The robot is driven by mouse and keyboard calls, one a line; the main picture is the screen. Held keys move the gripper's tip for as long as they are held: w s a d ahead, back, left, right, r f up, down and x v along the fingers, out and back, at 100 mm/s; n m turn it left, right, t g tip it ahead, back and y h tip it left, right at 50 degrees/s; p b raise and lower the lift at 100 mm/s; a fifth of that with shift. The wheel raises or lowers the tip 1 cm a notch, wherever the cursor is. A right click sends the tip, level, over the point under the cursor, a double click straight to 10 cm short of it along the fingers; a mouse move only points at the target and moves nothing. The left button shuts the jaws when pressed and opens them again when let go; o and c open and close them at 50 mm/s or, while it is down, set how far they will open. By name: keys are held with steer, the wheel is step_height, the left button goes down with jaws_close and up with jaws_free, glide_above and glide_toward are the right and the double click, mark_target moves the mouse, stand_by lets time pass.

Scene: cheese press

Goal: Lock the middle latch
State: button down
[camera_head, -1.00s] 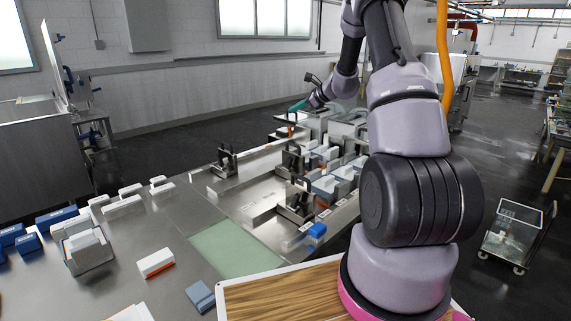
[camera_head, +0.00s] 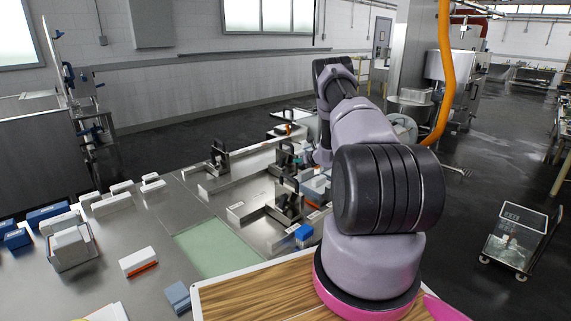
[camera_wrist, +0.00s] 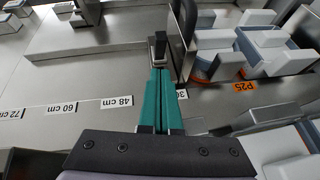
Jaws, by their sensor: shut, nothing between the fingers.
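Three dark toggle latches stand on the steel table in the head view. The middle latch (camera_head: 284,160) is between the far-left latch (camera_head: 219,158) and the near latch (camera_head: 289,206), and my arm partly covers its right side. In the wrist view my gripper (camera_wrist: 160,72) has its teal fingers together and empty. Their tips are right at a black-capped latch part (camera_wrist: 158,46), which looks like the middle latch's; whether they touch it is unclear. A dark upright latch piece (camera_wrist: 183,30) stands just right of it. The gripper is largely hidden behind my arm in the head view.
A ruler strip with a 48 cm label (camera_wrist: 116,101) runs along the table. White and grey blocks (camera_wrist: 222,55) crowd the right of the wrist view, near an orange P25 label (camera_wrist: 244,87). A green mat (camera_head: 216,247) lies on the open near part of the table.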

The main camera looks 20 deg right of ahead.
mark_target(282, 162)
steer(key=x, duration=1)
stand_by(0.5)
steer(key=shift+r, duration=0.15)
steer(key=shift+g, duration=0.6)
